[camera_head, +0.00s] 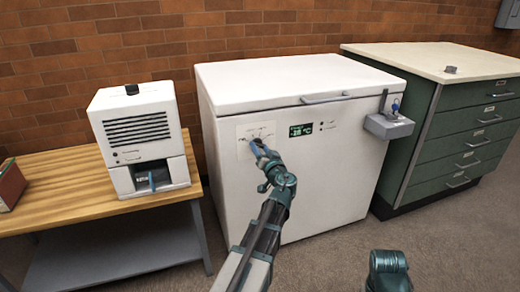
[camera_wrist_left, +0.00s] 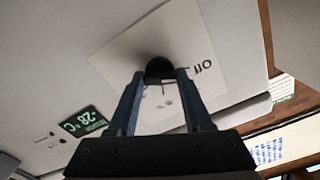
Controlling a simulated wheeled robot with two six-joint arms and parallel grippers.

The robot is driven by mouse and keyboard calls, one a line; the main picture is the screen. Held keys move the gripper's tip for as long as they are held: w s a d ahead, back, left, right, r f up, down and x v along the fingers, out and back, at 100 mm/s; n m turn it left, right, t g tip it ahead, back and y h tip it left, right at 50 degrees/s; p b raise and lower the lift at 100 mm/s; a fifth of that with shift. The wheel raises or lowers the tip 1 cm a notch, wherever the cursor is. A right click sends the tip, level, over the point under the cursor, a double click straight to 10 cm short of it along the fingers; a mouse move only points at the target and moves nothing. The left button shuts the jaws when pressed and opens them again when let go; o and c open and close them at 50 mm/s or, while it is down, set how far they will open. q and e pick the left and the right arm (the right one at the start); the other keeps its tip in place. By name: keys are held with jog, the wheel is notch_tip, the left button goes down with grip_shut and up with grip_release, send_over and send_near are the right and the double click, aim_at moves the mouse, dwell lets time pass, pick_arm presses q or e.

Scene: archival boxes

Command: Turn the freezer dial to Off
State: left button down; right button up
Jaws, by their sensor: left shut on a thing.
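The white chest freezer (camera_head: 330,185) has a pale dial plate (camera_head: 246,130) on its front, left of a green display (camera_head: 301,130). My left gripper (camera_head: 259,148) is at the plate and hides most of the dial in the head view. In the left wrist view, the dark round dial (camera_wrist_left: 159,67) sits between the two blue fingertips of my left gripper (camera_wrist_left: 160,76), which is shut on it. The Off label (camera_wrist_left: 204,67) shows upside down on the plate, just right of the dial. Which way the dial points cannot be told.
A lock box with a key (camera_head: 390,124) juts from the freezer's right front. A green drawer cabinet (camera_head: 465,140) stands to the right. A wooden bench (camera_head: 60,190) with a white machine (camera_head: 140,140) stands to the left. The floor in front is clear.

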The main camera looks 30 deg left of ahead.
pick_arm(q)
jog(key=shift+n, duration=0.4)
jog(key=shift+c, duration=1.6)
grip_release()
jog(key=v, duration=1.3)
jog(key=shift+s+d, duration=0.25)
jog(key=shift+s, duration=0.05)
